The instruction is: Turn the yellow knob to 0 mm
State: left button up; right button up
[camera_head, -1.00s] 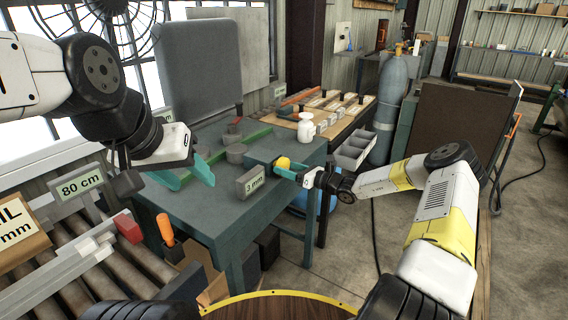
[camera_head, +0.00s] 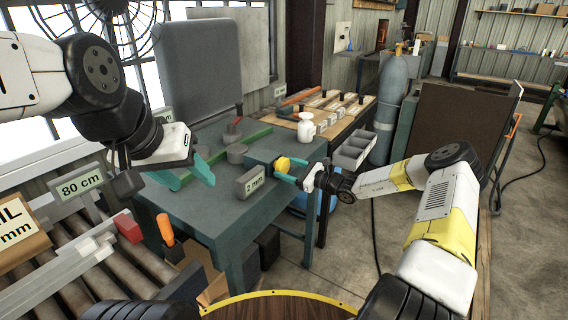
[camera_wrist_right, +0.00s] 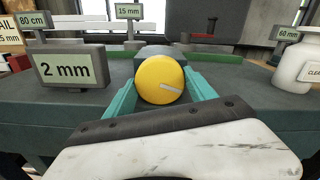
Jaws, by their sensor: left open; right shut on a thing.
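The yellow knob (camera_head: 282,164) sits at the right edge of the green table. In the right wrist view the knob (camera_wrist_right: 160,80) shows a white mark pointing right and slightly down. The grey display (camera_head: 250,182) beside it reads 2 mm; it also shows in the right wrist view (camera_wrist_right: 72,68). My right gripper (camera_head: 286,170) is shut on the knob, its teal fingers on either side of it. My left gripper (camera_head: 190,176) is open and empty over the table's left part, apart from the knob.
A display reading 80 cm (camera_head: 82,183) and rollers stand at left. A white bottle (camera_head: 305,127) and a grey bin (camera_head: 354,152) are beyond the knob. A gas cylinder (camera_head: 390,95) stands behind. The table's front top (camera_head: 205,205) is clear.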

jog(key=shift+n, duration=0.8)
jog(key=o, duration=1.4)
jog(key=shift+v, duration=3.9)
